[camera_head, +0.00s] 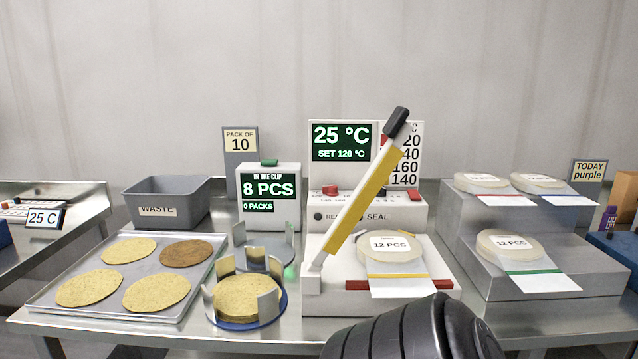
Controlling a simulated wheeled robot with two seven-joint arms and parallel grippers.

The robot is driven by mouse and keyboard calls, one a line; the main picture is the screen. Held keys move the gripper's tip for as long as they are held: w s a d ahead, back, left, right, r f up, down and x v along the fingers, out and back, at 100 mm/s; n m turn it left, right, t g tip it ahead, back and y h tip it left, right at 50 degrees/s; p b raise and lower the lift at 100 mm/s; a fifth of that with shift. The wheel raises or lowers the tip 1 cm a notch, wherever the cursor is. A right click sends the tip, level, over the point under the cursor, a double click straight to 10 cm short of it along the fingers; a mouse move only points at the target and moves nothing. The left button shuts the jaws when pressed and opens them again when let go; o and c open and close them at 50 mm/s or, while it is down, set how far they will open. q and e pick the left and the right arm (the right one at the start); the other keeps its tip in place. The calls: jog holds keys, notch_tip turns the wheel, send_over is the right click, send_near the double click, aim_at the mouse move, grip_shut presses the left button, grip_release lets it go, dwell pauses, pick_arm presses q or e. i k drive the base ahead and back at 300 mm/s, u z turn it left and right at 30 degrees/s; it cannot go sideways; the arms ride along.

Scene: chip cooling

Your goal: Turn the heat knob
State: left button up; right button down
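The heat sealer (330,215) stands at the middle of the table. Its green display (342,142) reads 25 °C, SET 120 °C. A red knob-like part (330,190) sits on top of its front box at the left, and a smaller dark and red part (414,194) sits at the right. I cannot tell which is the heat knob. A number panel (406,165) is partly hidden by the raised sealer lever (360,205) with its black handle. A black segmented part of my arm shows at the bottom centre-right. Neither gripper is in view.
A bag marked 12 PCS (390,245) lies on the sealer. Left are a tray (50,292) of round chips, a cup (210,303) holding chips, a counter display (268,187) and a waste bin (165,190). Right, steps (570,220) hold several bags.

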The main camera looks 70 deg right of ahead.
aim_at(331, 190)
jog(key=k, duration=0.8)
jog(key=z, duration=0.75)
